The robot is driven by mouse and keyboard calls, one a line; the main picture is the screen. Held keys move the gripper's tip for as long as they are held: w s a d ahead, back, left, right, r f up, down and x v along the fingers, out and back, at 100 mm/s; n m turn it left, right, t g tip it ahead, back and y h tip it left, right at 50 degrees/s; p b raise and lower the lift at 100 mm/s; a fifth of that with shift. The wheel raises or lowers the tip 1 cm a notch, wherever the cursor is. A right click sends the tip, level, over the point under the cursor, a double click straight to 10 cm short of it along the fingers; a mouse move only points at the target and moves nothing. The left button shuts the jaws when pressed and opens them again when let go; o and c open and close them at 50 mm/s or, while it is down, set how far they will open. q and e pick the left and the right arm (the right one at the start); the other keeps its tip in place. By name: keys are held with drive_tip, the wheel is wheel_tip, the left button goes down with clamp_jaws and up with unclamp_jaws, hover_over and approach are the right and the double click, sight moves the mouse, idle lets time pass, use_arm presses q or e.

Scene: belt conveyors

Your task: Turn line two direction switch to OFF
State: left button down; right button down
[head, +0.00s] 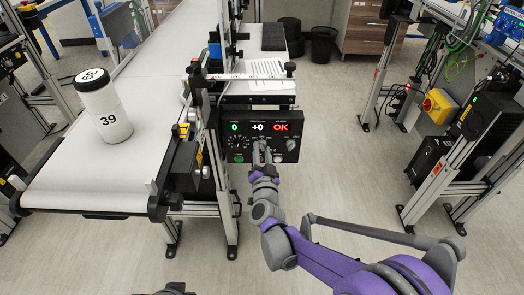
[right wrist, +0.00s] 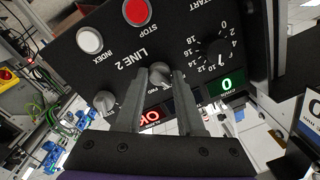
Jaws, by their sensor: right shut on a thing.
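The black LINE 2 control panel (head: 234,155) stands at the side of the conveyor in the head view. It also fills the upper part of the right wrist view (right wrist: 100,50). The direction switch (right wrist: 159,71) is the grey middle knob under the LINE 2 label. My right gripper (head: 262,149) reaches up to the panel's lower middle. In the right wrist view its two fingers (right wrist: 160,82) are shut on this knob. The fingers cover parts of the knob and its position labels, so I cannot tell its exact setting.
Beside the switch are another grey knob (right wrist: 105,101), a numbered dial (right wrist: 218,47), a red STOP button (right wrist: 136,12) and a white INDEX button (right wrist: 89,40). Displays read 0, +0 and OK. A white canister (head: 104,110) marked 39 stands on the conveyor (head: 60,185).

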drive_tip(key=shift+m, duration=2.3)
drive_tip(key=c, duration=0.5)
unclamp_jaws()
drive_tip(key=shift+c, duration=0.2)
drive_tip(key=s+p, duration=0.1)
drive_tip(key=s, duration=0.9)
drive_tip(key=shift+s+d+f+p, duration=0.25)
drive_tip(key=shift+s+p, duration=0.05)
drive_tip(key=shift+s, duration=0.1)
